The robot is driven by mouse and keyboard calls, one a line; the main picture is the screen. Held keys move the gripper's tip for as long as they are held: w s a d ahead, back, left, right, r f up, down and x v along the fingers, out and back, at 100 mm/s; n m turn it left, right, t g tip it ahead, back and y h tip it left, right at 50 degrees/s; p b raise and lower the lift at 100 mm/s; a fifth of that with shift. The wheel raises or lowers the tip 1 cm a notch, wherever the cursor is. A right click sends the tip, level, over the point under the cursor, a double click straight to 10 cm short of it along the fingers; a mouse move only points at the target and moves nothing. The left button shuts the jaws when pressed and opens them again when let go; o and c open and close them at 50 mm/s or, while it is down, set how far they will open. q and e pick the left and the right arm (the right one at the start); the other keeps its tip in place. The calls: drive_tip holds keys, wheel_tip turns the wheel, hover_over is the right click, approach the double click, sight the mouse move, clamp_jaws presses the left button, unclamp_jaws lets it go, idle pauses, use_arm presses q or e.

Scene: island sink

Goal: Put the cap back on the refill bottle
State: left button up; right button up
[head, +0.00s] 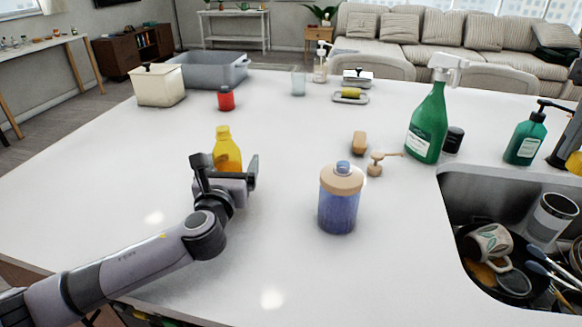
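A yellow bottle (227,150) stands upright on the white counter, left of centre. It looks like the refill bottle; its top is yellow, and I cannot tell whether a cap is on it. My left gripper (226,168) is at the bottle's near side with its fingers spread apart, one to each side; the bottle's lower part is hidden behind it. I see no clear gap or grip beyond that. No separate cap can be made out with certainty. My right gripper is not in view.
A blue dispenser (338,205) with a tan collar stands near the centre, a tan pump head (376,166) behind it. A red jar (226,98) is behind the yellow bottle. A green spray bottle (428,125) and a sink (452,187) with dishes are right.

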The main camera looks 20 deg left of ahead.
sight(229, 151)
use_arm(q)
drive_tip(key=shift+c, duration=0.3)
drive_tip(key=c, duration=1.2)
drive_tip(key=shift+r, duration=0.1)
drive_tip(key=shift+r, duration=1.6)
drive_tip(key=v, duration=1.8)
drive_tip(key=shift+r, duration=0.1)
